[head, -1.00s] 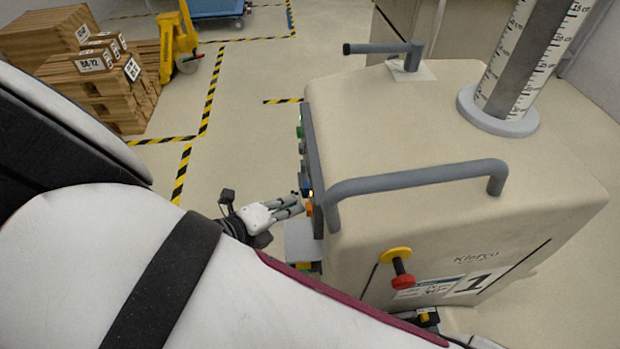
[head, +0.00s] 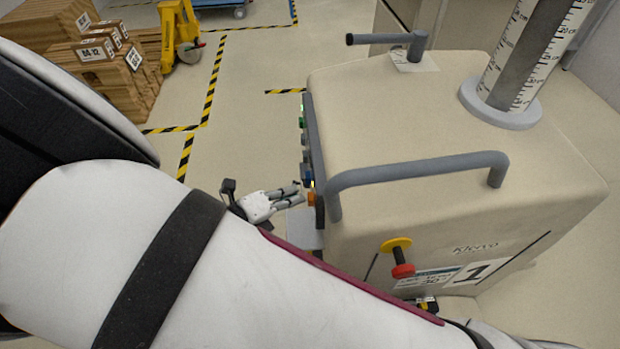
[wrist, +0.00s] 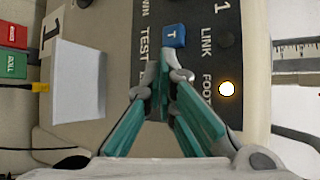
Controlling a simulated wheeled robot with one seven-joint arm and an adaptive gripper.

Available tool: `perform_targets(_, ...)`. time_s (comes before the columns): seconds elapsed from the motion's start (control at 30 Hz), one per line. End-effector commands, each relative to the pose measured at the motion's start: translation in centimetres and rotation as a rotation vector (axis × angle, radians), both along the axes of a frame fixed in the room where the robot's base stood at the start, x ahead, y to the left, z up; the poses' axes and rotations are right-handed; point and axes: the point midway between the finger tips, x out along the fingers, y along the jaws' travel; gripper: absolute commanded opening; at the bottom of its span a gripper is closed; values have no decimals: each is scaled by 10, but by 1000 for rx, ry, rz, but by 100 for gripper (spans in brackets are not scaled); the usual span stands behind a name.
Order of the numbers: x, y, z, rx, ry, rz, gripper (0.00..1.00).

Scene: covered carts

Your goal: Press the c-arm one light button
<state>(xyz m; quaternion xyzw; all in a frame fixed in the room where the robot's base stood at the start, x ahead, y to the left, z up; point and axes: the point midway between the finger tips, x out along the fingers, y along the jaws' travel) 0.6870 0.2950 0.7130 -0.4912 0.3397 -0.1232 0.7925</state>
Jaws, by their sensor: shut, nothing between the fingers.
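The cart marked 1 (head: 430,120) is a beige covered unit, with a dark button panel (head: 315,150) on its left side. Partly covered lettering reads "TEST L", "LINK" and "FOOT". I cannot tell which control is the light button. My gripper (head: 299,188) is shut and empty, close in front of the panel. In the wrist view its fingertips (wrist: 170,76) sit just below the blue button; contact cannot be told.
A grey handle (head: 420,170) and a red-and-yellow knob (head: 401,258) stick out from the cart. A white plate (wrist: 79,80) and red and green blocks (wrist: 13,64) lie left in the wrist view.

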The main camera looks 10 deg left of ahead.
Motion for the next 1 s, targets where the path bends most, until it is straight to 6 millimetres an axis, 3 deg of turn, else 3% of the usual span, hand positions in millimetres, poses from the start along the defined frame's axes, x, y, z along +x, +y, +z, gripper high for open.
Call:
perform_targets(0.47, -2, 9, 0, 1, 0, 1, 0)
perform_targets(1.0, -14, 55, 0, 2, 0, 1, 0)
